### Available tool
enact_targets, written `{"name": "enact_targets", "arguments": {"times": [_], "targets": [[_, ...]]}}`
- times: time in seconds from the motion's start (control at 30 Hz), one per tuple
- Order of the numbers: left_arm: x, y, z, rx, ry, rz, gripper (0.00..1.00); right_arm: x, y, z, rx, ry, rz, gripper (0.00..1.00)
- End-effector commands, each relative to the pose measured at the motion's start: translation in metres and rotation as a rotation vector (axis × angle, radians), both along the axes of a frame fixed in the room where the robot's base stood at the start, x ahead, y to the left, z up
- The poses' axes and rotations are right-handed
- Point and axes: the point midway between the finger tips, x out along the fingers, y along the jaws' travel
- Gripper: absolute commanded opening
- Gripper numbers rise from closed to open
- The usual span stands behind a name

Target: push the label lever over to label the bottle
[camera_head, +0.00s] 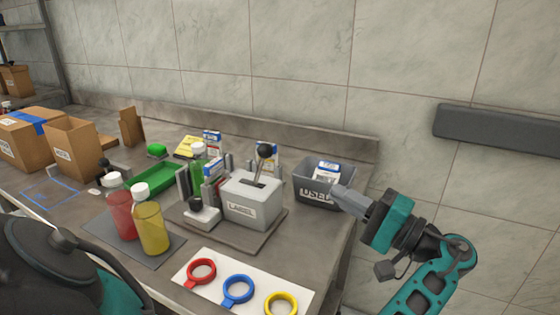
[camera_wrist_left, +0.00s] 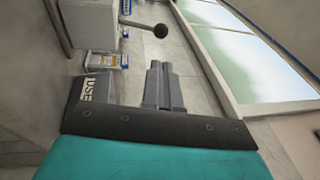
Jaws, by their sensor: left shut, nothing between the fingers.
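The label lever (camera_head: 262,165) has a black ball knob and rises from a grey box marked LABEL (camera_head: 252,203), leaning slightly to the right. In the left wrist view the knob (camera_wrist_left: 160,31) shows above the fingertips, apart from them. My left gripper (camera_head: 341,194) is shut and empty, right of the lever by the grey bin. Its closed fingers also show in the left wrist view (camera_wrist_left: 160,68). A green bottle (camera_head: 197,168) with a white cap stands behind and left of the lever box, partly hidden. My right gripper is not in view.
The bin marked USED (camera_head: 310,197) holds a small carton. A red bottle (camera_head: 121,218) and a yellow bottle (camera_head: 151,232) stand on a dark mat. A white sheet (camera_head: 213,265) at the front carries red, blue and yellow rings. Cardboard boxes (camera_head: 72,150) stand at left.

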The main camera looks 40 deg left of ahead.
Motion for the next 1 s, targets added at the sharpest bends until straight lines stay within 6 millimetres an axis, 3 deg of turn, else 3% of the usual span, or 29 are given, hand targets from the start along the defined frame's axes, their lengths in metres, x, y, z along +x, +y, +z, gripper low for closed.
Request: {"name": "enact_targets", "arguments": {"times": [0.23, 0.37, 0.8, 1.0], "targets": [[0.0, 0.002, 0.0, 0.0, 0.0, 0.001, 0.0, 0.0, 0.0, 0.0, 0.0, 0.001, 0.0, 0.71], [-0.002, 0.013, 0.003, 0.0, 0.0, 0.002, 0.0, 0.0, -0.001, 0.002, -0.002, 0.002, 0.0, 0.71], [-0.012, 0.1, 0.022, 0.002, -0.001, 0.003, 0.0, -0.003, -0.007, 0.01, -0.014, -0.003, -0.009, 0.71], [-0.014, 0.127, 0.026, 0.001, 0.0, 0.001, 0.0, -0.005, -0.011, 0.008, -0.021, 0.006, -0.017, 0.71]]}}
